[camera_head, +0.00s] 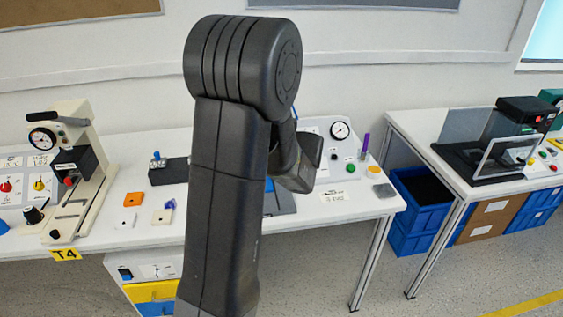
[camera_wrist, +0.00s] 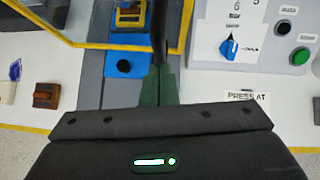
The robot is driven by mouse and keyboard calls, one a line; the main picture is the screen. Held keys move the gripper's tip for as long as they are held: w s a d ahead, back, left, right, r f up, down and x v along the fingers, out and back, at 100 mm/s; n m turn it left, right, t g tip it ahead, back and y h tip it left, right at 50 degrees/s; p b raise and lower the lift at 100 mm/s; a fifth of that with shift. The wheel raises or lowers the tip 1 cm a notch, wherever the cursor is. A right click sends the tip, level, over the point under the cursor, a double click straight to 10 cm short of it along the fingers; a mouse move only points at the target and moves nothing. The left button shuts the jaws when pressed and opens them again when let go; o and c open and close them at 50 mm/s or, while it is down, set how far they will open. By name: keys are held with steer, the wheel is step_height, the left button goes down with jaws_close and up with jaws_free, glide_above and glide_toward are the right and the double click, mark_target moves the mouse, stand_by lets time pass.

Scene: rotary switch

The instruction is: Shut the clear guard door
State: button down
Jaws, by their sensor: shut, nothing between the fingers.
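The clear guard door shows in the wrist view as a see-through panel with a yellow frame (camera_wrist: 115,46) across the top left. My gripper (camera_wrist: 158,60) is shut and empty, its fingers close to the frame's right part. I cannot tell if they touch it. A blue block with a dark hole (camera_wrist: 124,66) sits on a grey base (camera_wrist: 116,92) just left of the fingers. A yellow-and-brown part (camera_wrist: 130,15) shows through the panel. In the head view my arm hides the door and my fingertips.
Right of the fingers is a white panel with a blue rotary knob (camera_wrist: 229,48) and a green button (camera_wrist: 300,56). A brown block (camera_wrist: 46,95) lies at left. In the head view, a cream press (camera_head: 82,170) stands left; another guarded machine (camera_head: 505,145) stands on the right table.

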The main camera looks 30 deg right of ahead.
steer(key=shift+w+d+n+y+p, duration=0.5)
steer(key=shift+w+d+n+p, duration=0.05)
steer(key=shift+d+n+p, duration=0.1)
steer(key=shift+w+r, duration=0.1)
